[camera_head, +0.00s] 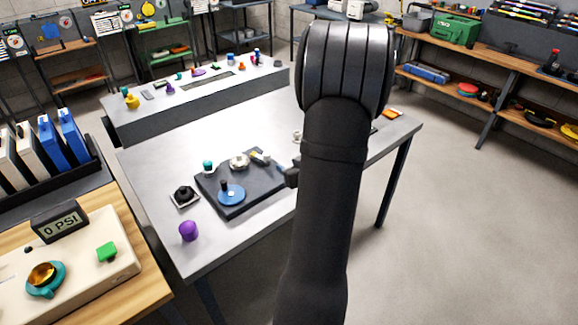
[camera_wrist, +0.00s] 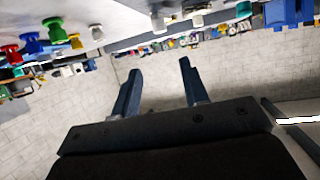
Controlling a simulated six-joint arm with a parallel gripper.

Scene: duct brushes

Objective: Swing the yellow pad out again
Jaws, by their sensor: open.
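A dark board (camera_head: 240,206) lies on the grey table in the head view. A small yellowish piece (camera_head: 257,156), which looks like the yellow pad, sits at its back edge, beside a cream round part (camera_head: 239,161). A blue disc (camera_head: 231,195) with a black knob is at the board's front. A grey rod-like part runs from the yellowish piece towards my arm, which hides what lies behind it. My gripper (camera_wrist: 160,80) shows in the wrist view with its two fingers apart and nothing between them. The yellow pad cannot be made out in the wrist view.
A purple knob (camera_head: 188,231) and a small black block (camera_head: 184,196) stand left of the board. A teal knob (camera_head: 208,167) is at its back left. A grey bench (camera_head: 215,95) with several small things stands behind. The table's front middle is clear.

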